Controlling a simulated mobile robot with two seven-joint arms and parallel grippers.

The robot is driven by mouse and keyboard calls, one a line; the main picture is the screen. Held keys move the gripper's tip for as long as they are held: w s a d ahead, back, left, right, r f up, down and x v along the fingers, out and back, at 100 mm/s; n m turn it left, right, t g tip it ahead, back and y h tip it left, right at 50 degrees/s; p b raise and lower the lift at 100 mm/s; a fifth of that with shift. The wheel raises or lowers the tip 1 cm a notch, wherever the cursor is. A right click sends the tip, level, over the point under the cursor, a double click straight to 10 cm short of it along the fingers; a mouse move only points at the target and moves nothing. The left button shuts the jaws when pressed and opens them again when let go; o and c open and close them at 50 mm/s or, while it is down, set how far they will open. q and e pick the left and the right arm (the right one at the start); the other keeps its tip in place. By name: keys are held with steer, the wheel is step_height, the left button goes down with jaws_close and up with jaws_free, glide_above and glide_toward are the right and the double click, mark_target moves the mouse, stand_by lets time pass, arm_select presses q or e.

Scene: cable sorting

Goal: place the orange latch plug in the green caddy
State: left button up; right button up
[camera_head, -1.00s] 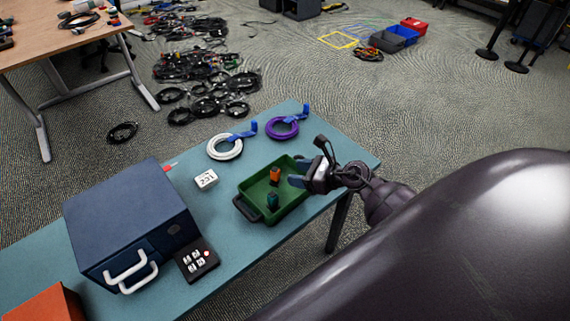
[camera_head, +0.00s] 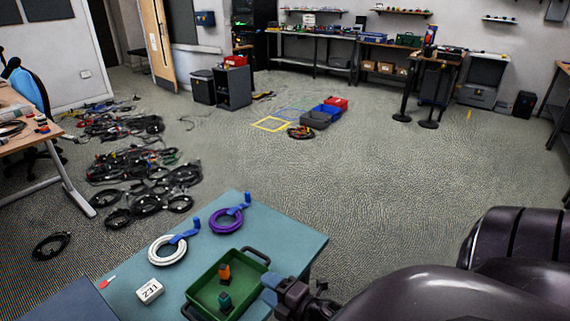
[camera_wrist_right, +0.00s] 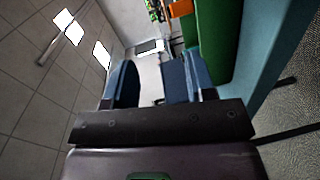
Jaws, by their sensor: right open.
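The orange latch plug (camera_head: 224,273) stands inside the green caddy (camera_head: 203,283) on the teal table. A teal plug (camera_head: 224,299) stands in the same caddy, nearer to me. My right gripper (camera_head: 269,288) is at the caddy's right side, its fingers close to the right wall; I cannot tell whether they touch it. In the right wrist view the two blue fingers (camera_wrist_right: 150,82) are apart with nothing between them. The caddy's green wall (camera_wrist_right: 220,40) and an orange piece (camera_wrist_right: 180,9) show beside them. My left gripper is out of view.
A white cable coil (camera_head: 166,250) and a purple coil (camera_head: 226,221) lie behind the caddy. A white numbered block (camera_head: 150,291) sits to its left, and a dark blue box (camera_head: 60,304) at lower left. The table's right end (camera_head: 300,243) is clear.

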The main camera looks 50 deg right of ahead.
steer(key=s+a+f+m+g, duration=0.2)
steer(key=s+f+m, duration=0.1)
steer(key=m, duration=0.5)
steer(key=s+a+f+m+g+h, duration=0.1)
steer(key=s+a+f+m+g, duration=0.2)
steer(key=s+m, duration=0.3)
steer(key=shift+a+f+m+g, duration=0.3)
steer(key=shift+f+m, duration=0.45)
steer(key=shift+m, duration=0.45)
steer(key=shift+d, duration=0.1)
